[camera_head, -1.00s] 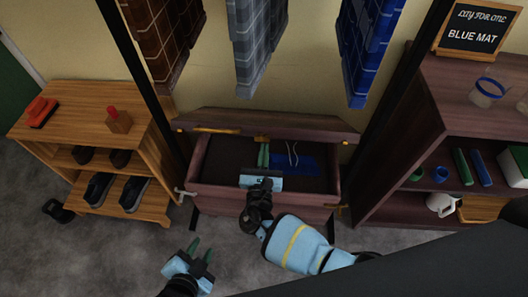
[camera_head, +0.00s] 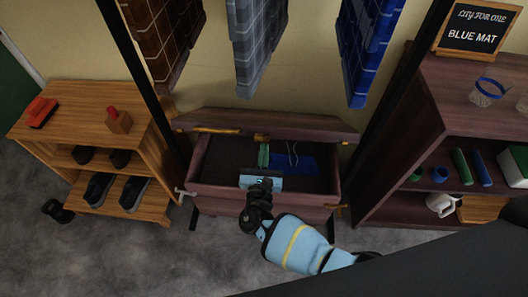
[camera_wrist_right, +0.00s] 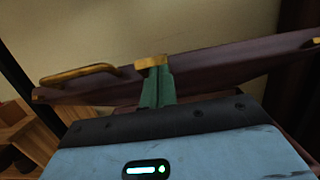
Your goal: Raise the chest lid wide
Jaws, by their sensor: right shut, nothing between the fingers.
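The dark wooden chest (camera_head: 330,200) stands against the wall in the head view. Its lid (camera_head: 310,127) is raised at the back, so the inside shows; the exact angle is hard to tell. A gold handle shows on the lid's left part, also in the right wrist view (camera_wrist_right: 78,74). My right gripper (camera_head: 263,150) reaches over the chest opening with its green fingers together and empty. In the right wrist view the fingertips (camera_wrist_right: 157,80) are at a gold latch (camera_wrist_right: 152,61) on the lid's edge; contact cannot be told. My left gripper is out of view.
Inside the chest lie a blue cloth (camera_head: 298,166) and a pale cord (camera_head: 292,150). Plaid cloths (camera_head: 258,45) hang above. A shoe shelf (camera_head: 75,100) stands at left, a dark shelf (camera_head: 420,120) at right. Black posts flank the chest.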

